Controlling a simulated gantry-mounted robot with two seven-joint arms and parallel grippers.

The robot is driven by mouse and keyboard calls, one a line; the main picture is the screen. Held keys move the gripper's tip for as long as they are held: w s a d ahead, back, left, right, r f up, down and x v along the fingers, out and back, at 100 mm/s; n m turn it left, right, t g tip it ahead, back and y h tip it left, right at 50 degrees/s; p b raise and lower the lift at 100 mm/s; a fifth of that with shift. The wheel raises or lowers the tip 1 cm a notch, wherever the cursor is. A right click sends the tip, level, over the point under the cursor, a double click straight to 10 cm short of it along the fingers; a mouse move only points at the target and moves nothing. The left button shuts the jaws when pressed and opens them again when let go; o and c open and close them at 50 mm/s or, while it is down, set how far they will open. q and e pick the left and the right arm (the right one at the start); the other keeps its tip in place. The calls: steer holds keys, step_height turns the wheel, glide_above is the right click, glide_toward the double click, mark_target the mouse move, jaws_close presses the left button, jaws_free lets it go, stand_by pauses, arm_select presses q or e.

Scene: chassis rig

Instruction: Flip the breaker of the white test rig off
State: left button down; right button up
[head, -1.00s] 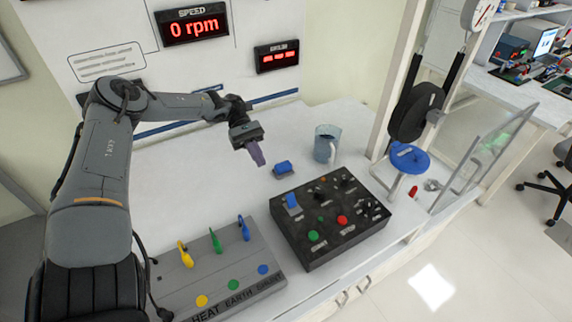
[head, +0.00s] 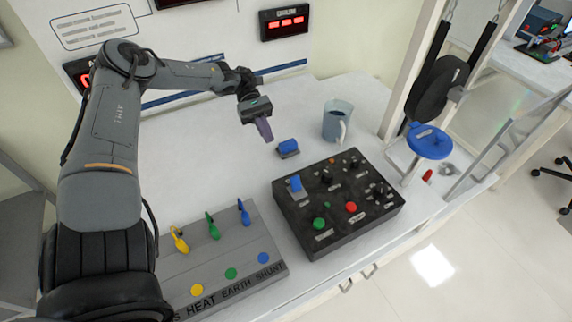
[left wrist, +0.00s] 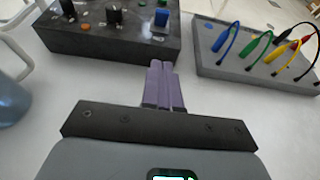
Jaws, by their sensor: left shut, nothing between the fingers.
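My left gripper (head: 266,131) is shut and empty, hanging over the white bench with purple fingers pointing down; its fingers also show in the left wrist view (left wrist: 163,85). A small blue rocker switch on a grey base (head: 288,147) sits on the bench, just right of the fingertips and apart from them. A black control box (head: 330,232) stands nearer, with a blue rocker switch (head: 295,185) at its back left corner, which also shows in the left wrist view (left wrist: 160,21). I cannot tell which blue switch is the breaker. My right gripper is out of view.
A grey terminal box (head: 235,232) with yellow, green and blue plugs stands in front. A blue-grey jug (head: 337,120) stands behind the black box. A white frame with a black pad and blue disc (head: 430,141) is at right. The bench behind the gripper is clear.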

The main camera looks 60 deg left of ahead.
arm_select(q)
glide_toward(293, 180)
steer(key=f, duration=0.5)
steer(key=shift+w+d+p, duration=0.2)
steer(key=shift+d+p, duration=0.1)
steer(key=shift+d, duration=0.1)
steer(key=shift+d+r+p, duration=0.2)
steer(key=shift+d+r, duration=0.05)
steer(key=shift+d, duration=0.45)
steer(key=shift+d+r+p, duration=0.25)
steer(key=shift+d, duration=0.45)
steer(key=shift+d+r+p, duration=0.2)
steer(key=shift+d+r, duration=0.05)
steer(key=shift+d, duration=0.4)
steer(key=shift+r, duration=0.1)
